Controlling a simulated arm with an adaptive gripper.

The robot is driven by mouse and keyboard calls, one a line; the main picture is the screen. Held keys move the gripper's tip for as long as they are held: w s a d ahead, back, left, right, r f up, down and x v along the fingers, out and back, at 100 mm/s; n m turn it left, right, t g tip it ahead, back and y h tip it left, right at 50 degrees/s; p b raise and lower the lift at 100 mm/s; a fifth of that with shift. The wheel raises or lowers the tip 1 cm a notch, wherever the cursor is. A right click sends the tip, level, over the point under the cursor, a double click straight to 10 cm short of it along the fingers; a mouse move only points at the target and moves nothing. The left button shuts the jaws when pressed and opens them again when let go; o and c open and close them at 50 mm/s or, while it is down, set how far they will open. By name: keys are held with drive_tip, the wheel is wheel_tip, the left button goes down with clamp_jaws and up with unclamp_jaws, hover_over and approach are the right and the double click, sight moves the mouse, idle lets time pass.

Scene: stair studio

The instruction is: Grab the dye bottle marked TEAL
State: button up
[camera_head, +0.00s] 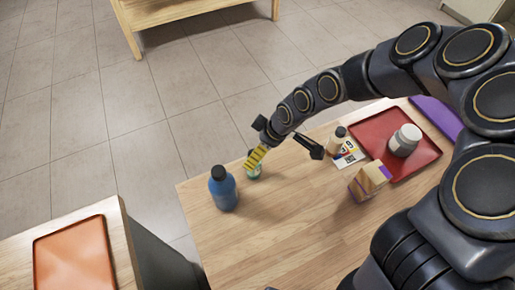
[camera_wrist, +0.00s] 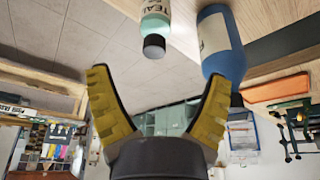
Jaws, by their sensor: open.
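The TEAL bottle (camera_wrist: 156,22) has a pale teal body, a white label reading TEAL and a dark cap. In the wrist view it appears at the top, upside down, ahead of the gap between my fingers. In the head view the bottle (camera_head: 255,174) is mostly hidden behind my gripper. My gripper (camera_head: 258,157) is open, its yellow ridged fingers at the bottle's place on the wooden table. In the wrist view my gripper (camera_wrist: 158,78) shows nothing held between its spread fingers. A blue bottle (camera_head: 223,190) with a black cap stands just left; it also shows in the wrist view (camera_wrist: 220,45).
A red tray (camera_head: 372,125) holds a grey-white jar (camera_head: 404,140). A small box (camera_head: 369,182) stands before it. The table's front middle is clear. An orange tray (camera_head: 75,262) is on another table.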

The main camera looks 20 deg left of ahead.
drive_tip(key=shift+x, duration=0.75)
drive_tip(key=shift+w+d+x, duration=0.1)
drive_tip(key=shift+w+x, duration=0.05)
drive_tip(key=shift+x, duration=1.6)
drive_tip(key=shift+w+d+x, duration=0.15)
drive_tip(key=shift+x, duration=1.6)
drive_tip(key=c, duration=1.2)
